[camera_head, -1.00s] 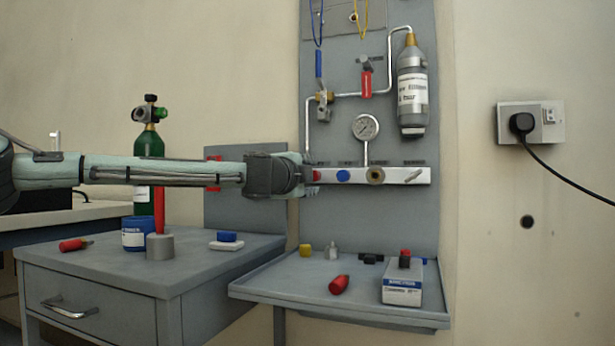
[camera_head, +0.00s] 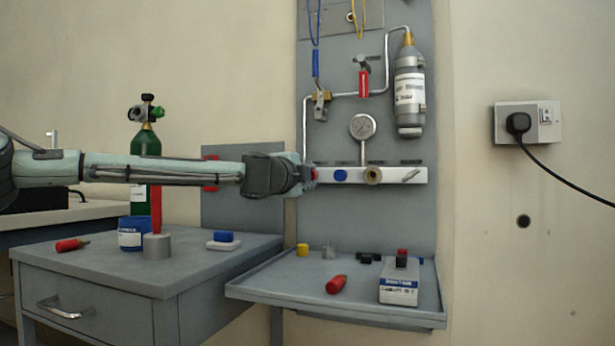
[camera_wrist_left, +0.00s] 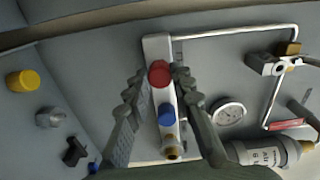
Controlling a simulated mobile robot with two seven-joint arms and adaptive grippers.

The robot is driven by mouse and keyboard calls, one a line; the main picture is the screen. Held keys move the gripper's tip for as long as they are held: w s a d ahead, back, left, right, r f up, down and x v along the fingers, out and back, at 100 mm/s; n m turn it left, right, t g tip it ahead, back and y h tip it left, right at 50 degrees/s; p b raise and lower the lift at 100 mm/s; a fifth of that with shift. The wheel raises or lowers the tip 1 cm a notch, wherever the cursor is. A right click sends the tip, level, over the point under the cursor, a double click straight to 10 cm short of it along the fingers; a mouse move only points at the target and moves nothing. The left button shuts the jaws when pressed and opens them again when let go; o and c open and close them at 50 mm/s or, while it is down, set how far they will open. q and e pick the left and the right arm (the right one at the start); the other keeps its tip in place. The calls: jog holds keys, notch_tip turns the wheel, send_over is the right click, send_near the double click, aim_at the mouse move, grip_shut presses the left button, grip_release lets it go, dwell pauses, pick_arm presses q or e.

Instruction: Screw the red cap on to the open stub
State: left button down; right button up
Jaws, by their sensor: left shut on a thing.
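My left gripper (camera_head: 308,175) reaches in from the left to the left end of the white manifold bar (camera_head: 400,176). It is shut on the red cap (camera_head: 314,174), which also shows between the fingers in the left wrist view (camera_wrist_left: 159,74). The cap sits at the bar's left end; the stub behind it is hidden, and I cannot tell how far the cap is on. A blue cap (camera_head: 340,175) is beside it on the bar, then a brass fitting (camera_head: 373,175) with an open end. My right gripper is not in view.
A gauge (camera_head: 362,127) rises above the bar, with a grey bottle (camera_head: 409,90) and pipework higher up. A green cylinder (camera_head: 146,143) stands behind my arm.

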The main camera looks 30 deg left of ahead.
pick_arm(q)
jog(key=m+p, duration=0.1)
jog(key=m, duration=0.2)
jog(key=shift+p, duration=0.4)
jog(key=shift+m, duration=0.3)
jog(key=m+p, duration=0.1)
jog(key=m, duration=0.2)
jog(key=shift+p, duration=0.35)
